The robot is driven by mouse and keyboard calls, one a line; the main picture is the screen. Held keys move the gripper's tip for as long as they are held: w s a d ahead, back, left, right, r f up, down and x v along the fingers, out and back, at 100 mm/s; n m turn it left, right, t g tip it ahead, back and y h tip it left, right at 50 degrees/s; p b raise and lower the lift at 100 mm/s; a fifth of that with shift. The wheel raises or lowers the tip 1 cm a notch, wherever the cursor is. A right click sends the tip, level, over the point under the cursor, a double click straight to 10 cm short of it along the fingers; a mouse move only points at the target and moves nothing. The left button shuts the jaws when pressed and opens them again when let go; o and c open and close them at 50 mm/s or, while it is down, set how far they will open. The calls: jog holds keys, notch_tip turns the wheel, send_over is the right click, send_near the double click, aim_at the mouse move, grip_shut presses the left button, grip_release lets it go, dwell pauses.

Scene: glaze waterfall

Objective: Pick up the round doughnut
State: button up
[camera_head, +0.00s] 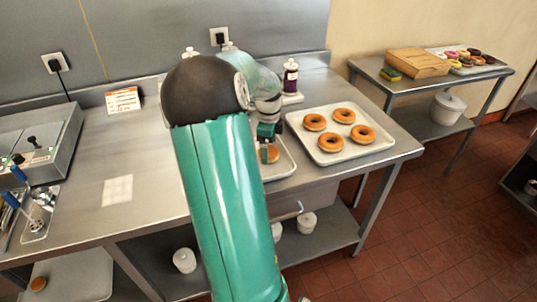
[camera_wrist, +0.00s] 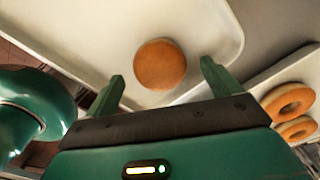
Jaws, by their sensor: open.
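The round doughnut (camera_wrist: 160,65) is brown, has no hole, and lies on a pale tray (camera_wrist: 85,25) in the wrist view. In the head view the doughnut (camera_head: 270,154) is partly hidden by my gripper (camera_head: 267,140), which is above it. In the wrist view my gripper (camera_wrist: 161,72) is open, with one green finger towards each side of the doughnut. No finger visibly touches it. How high the fingertips are above the tray is hard to tell.
A dark bottle (camera_head: 290,78) stands behind. A machine (camera_head: 40,140) is at the left. The steel counter (camera_head: 150,165) is mostly clear between.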

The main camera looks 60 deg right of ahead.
notch_tip(320, 180, down, 2)
jog(key=shift+f, duration=0.1)
jog(key=shift+c, duration=0.4)
jog(key=c, duration=1)
